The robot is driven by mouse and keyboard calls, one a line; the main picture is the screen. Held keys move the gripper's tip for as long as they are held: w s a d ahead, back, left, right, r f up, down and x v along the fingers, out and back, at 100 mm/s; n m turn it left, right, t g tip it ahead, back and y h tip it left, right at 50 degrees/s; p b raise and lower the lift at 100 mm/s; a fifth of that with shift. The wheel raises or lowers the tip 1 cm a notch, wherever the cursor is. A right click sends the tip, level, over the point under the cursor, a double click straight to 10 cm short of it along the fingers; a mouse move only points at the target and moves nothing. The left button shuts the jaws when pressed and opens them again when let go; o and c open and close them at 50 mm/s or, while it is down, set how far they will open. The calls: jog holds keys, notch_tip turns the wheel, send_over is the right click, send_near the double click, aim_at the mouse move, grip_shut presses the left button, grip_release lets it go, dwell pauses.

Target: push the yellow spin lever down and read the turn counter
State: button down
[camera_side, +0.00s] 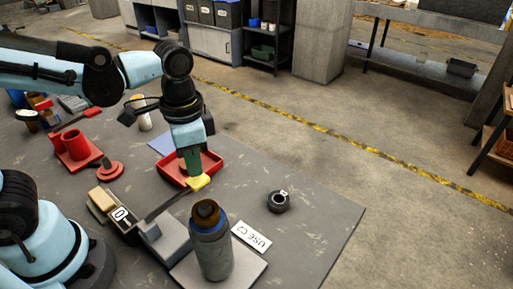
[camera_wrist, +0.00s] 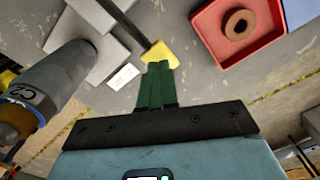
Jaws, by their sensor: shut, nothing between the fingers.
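The yellow spin lever tip (camera_side: 199,183) is at the end of a dark bar that slopes up from a grey block (camera_side: 165,238). The yellow tip also shows in the wrist view (camera_wrist: 160,53). My gripper (camera_side: 192,172) has green fingers, shut and empty, pointing down right at the yellow tip. In the wrist view the fingertips (camera_wrist: 158,66) overlap the tip's near edge; I cannot tell whether they touch it. The turn counter (camera_side: 121,214), beside the lever's base, shows what looks like 0. A grey cylinder (camera_side: 212,250) stands upright, marked C2 in the wrist view (camera_wrist: 50,82).
A red tray (camera_side: 214,171) lies behind the lever; a brown ring (camera_wrist: 240,24) is in it. A white card (camera_side: 251,236) reads "USE C2". A dark ring (camera_side: 279,202) lies to the right. Red cups (camera_side: 76,145) stand at left. The table's right side is mostly clear.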

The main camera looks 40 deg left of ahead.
aim_at(197, 178)
dwell(0.4)
jog(key=shift+f, duration=2.25)
jog(key=shift+r, duration=3.8)
jog(key=w+a+n+t, duration=0.2)
jog(key=a+n+t, duration=0.4)
jog(key=a+t, duration=0.1)
jog(key=shift+a+f, duration=0.25)
jog(key=shift+f, duration=0.05)
